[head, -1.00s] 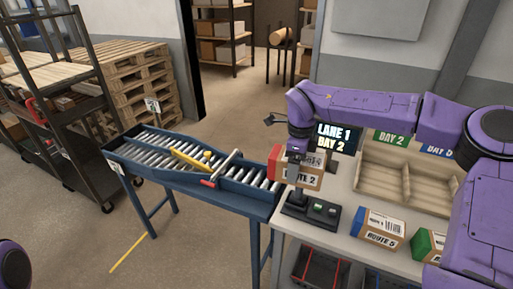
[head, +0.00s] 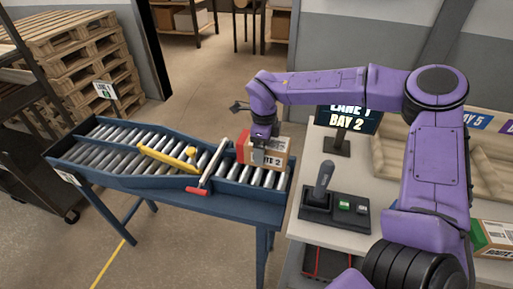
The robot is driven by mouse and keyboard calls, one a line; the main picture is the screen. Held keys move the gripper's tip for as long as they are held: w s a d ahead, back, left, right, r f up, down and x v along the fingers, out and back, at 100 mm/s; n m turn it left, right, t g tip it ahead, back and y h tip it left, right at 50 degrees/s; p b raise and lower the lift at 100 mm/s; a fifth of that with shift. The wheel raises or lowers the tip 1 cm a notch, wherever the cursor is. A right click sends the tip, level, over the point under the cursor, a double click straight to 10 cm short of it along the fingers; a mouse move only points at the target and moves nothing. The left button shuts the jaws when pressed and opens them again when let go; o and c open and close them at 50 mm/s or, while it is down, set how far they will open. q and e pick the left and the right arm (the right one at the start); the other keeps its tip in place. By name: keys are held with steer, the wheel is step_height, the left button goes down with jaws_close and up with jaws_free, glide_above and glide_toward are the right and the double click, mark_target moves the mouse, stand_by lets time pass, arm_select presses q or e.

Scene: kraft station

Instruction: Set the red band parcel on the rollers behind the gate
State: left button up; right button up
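The red band parcel (head: 276,156), a cardboard box with a red end and a "ROUTE 2" label, is at the right end of the roller conveyor (head: 120,152). My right gripper (head: 259,155) comes down from above and is shut on it. The parcel is upright, over or on the rollers to the right of the gate (head: 212,160), a grey bar with a red handle. I cannot tell whether its underside touches the rollers. My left gripper is out of view.
A yellow diverter bar (head: 166,158) lies across the rollers left of the gate. The bench (head: 325,240) at right holds a lever box (head: 335,209), a "LANE 1 BAY 2" screen (head: 346,121) and a green-ended parcel (head: 492,239). Bare rollers show left of the diverter.

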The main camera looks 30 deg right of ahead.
steer(key=shift+s+f, duration=0.1)
steer(key=shift+f, duration=0.2)
step_height(320, 180, down, 6)
steer(key=b, duration=0.6)
steer(key=shift+d+f, duration=0.1)
steer(key=o, duration=1.2)
steer(key=shift+s, duration=0.1)
step_height(320, 180, up, 11)
steer(key=shift+f+b, duration=0.15)
steer(key=shift+b, duration=0.4)
